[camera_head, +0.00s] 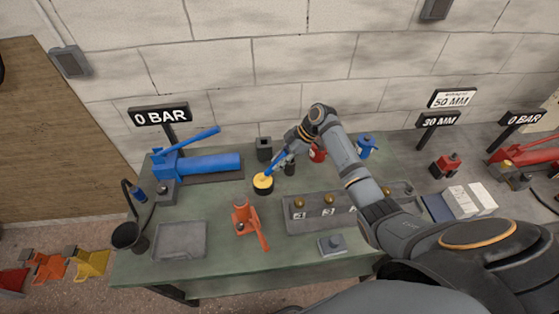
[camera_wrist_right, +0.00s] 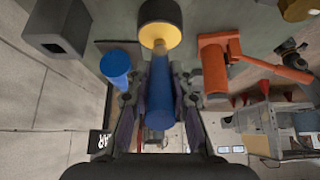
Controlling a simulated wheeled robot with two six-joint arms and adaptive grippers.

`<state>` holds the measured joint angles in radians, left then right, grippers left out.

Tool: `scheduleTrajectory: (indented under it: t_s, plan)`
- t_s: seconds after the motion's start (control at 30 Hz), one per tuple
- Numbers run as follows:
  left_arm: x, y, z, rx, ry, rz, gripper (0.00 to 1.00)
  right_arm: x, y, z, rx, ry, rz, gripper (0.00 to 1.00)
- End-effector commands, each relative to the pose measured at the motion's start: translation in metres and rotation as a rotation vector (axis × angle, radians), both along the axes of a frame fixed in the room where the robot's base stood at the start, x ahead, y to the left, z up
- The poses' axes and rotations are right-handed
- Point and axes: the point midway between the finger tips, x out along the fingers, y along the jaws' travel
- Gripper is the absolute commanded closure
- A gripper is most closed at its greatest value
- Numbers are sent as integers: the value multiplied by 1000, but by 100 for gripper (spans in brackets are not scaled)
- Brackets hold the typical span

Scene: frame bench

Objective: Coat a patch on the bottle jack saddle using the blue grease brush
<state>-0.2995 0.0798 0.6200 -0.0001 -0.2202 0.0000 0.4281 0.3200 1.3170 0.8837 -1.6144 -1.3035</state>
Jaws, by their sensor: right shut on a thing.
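The blue grease brush (camera_head: 271,169) is held in my right gripper (camera_head: 287,152), which is shut on its handle. In the right wrist view the brush (camera_wrist_right: 159,95) runs between the fingers of my gripper (camera_wrist_right: 160,88). Its far end is at the yellow top of a black pot (camera_head: 263,189), also seen in the wrist view (camera_wrist_right: 160,10). I cannot tell whether the bristles touch the yellow surface. The orange bottle jack (camera_head: 241,217) stands upright just in front of the pot, apart from the brush. Its saddle is at the top, small in view. My left gripper is not in view.
A blue hydraulic cylinder (camera_head: 208,164) lies behind left, and a grey tray (camera_head: 180,241) front left. A grey block with numbered tags (camera_head: 310,222) is right of the jack. A dark square socket (camera_head: 264,143) stands behind the pot. Green bench shows between tray and jack.

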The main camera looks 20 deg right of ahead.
Motion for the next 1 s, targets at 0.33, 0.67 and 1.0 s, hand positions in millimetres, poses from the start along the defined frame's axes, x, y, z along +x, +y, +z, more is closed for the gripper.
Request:
scheduleTrajectory:
  t_s: [0.33,0.67,1.0]
  plan:
    - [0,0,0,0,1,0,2,-1,0,-2,0,3,-1,100]
    - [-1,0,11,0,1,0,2,-1,0,11,0,2,0,100]
    - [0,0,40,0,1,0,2,0,0,45,0,1,0,100]
